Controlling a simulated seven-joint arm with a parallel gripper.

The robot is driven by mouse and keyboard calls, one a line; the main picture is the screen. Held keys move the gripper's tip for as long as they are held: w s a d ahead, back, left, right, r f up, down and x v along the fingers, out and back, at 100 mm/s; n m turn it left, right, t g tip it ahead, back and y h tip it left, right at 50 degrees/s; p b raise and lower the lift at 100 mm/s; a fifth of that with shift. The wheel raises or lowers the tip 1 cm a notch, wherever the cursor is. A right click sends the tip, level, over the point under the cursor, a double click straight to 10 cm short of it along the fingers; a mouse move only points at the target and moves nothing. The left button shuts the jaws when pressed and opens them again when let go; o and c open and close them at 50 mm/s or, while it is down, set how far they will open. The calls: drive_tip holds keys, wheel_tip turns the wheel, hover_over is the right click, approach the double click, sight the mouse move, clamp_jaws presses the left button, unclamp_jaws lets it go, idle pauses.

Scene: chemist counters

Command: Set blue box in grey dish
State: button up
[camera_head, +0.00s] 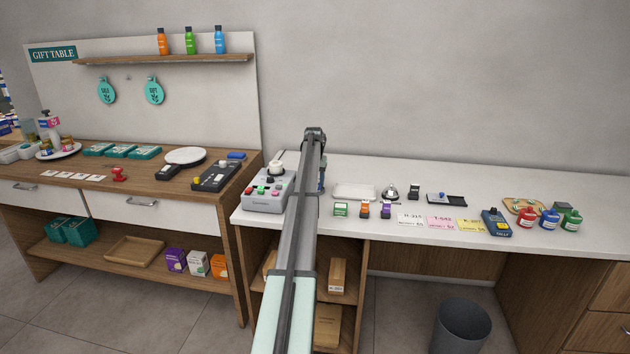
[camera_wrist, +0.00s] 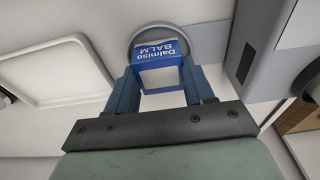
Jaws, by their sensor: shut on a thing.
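My gripper (camera_wrist: 160,72) is shut on the blue box (camera_wrist: 158,55), a small carton with white lettering ending in "BALM". In the wrist view the box sits between the two dark blue fingers. The round grey dish (camera_wrist: 181,28) shows behind the box, which covers much of it. I cannot tell whether the box touches the dish or hangs above it. In the head view my arm reaches over the white counter, and the wrist (camera_head: 316,134) shows at its far end. My arm hides the dish there, and the held box is not clear.
The white tray (camera_head: 355,191) lies right of my arm; a grey device with coloured buttons (camera_head: 268,191) stands left of it. A bell (camera_head: 390,192), small boxes, cards and bottles fill the counter farther right. The wooden gift table (camera_head: 140,172) stands left.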

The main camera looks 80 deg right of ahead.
drive_tip(key=shift+f, duration=0.3)
drive_tip(key=o, duration=1.1)
drive_tip(key=shift+c, duration=0.2)
wheel_tip(320, 180, up, 12)
drive_tip(key=a, duration=0.1)
drive_tip(key=shift+a+r, duration=0.25)
drive_tip(key=shift+a, duration=0.15)
